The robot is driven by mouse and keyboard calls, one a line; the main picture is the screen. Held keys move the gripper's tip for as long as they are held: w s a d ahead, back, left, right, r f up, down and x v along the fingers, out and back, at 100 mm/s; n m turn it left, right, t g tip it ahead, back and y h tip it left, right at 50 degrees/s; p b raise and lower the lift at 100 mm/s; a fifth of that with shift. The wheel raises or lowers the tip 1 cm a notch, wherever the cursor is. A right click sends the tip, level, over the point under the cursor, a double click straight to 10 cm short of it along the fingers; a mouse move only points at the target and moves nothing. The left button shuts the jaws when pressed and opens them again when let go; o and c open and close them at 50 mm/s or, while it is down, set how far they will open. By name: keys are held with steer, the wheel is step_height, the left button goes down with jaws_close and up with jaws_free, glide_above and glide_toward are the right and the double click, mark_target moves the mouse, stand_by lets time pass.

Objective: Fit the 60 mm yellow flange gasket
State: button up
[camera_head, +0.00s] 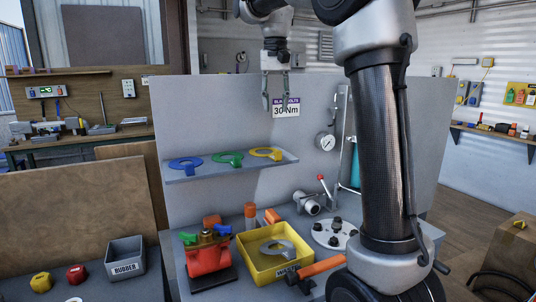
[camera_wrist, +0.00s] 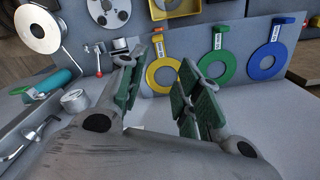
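The yellow gasket (camera_head: 276,156), a flat ring with a tab, lies at the right end of a grey shelf, beside the green gasket (camera_head: 229,160) and the blue gasket (camera_head: 185,164). In the wrist view the yellow gasket (camera_wrist: 162,90) shows beyond the gap between my fingers. My gripper (camera_head: 276,98) points down above the shelf, open and empty, apart from the gaskets. It also shows large in the wrist view (camera_wrist: 166,78). A round grey flange plate (camera_head: 322,238) with several dark bolts stands on the bench at right, partly beside my arm.
A yellow waste bin (camera_head: 262,268) with a grey ring in it stands on the bench. Left of it is a red valve block (camera_head: 205,258). A pressure gauge (camera_head: 325,141) and a teal cylinder (camera_wrist: 55,80) are right of the shelf. A grey rubber bin (camera_head: 125,260) is far left.

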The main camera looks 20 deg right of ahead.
steer(key=f+m, duration=0.2)
steer(key=m, duration=0.2)
steer(key=s+f+m, duration=0.1)
steer(key=f+m, duration=0.1)
steer(key=m, duration=0.2)
steer(key=f+m, duration=0.3)
steer(key=m, duration=0.1)
steer(key=shift+s+d, duration=0.1)
steer(key=shift+s, duration=0.3)
step_height(320, 180, down, 8)
steer(key=shift+w+r, duration=0.15)
steer(key=shift+r, duration=0.1)
jaws_close()
